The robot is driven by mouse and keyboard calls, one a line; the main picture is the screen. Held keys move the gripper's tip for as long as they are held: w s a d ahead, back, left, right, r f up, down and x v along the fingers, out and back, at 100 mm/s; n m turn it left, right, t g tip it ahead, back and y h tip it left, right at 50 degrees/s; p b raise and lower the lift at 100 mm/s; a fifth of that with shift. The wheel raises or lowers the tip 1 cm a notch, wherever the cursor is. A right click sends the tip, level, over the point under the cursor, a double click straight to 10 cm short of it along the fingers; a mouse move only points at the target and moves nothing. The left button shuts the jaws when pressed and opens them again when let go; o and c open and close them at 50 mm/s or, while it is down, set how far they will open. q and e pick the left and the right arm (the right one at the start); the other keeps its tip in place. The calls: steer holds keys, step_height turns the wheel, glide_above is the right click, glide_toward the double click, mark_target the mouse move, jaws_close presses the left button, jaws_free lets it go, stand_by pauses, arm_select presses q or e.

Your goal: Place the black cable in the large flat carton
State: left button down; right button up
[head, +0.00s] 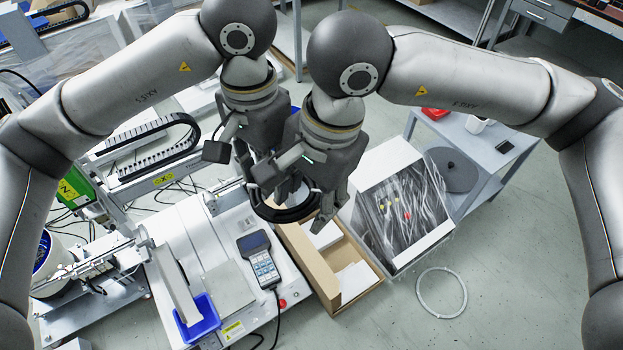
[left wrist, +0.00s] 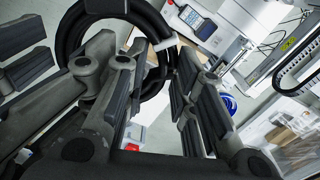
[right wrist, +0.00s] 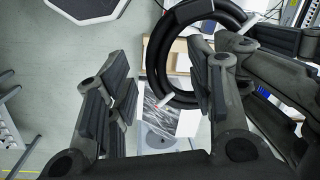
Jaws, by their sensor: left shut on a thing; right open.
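The black cable (head: 283,214) is a thick coil held in the air at the centre of the head view. My left gripper (left wrist: 157,62) is shut on the coil; the right gripper partly hides it in the head view. My right gripper (head: 298,192) is open, its fingers spread over the coil, which also shows in the right wrist view (right wrist: 157,80). A long flat brown carton (head: 349,297) stands open below, with white boxes inside. A white carton (head: 428,245) beside it holds plastic-wrapped contents. I cannot tell which one the task means.
A white machine bench with a keypad device (head: 260,262) and a blue bin (head: 198,322) lies to the left of the brown carton. A pale ring (head: 441,292) lies on the floor. A grey side table (head: 470,140) stands at the right. Both grippers are very close together.

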steer(key=shift+f, duration=0.1)
steer(key=c, duration=1.1)
arm_select(q)
steer(key=c, duration=1.1)
jaws_free()
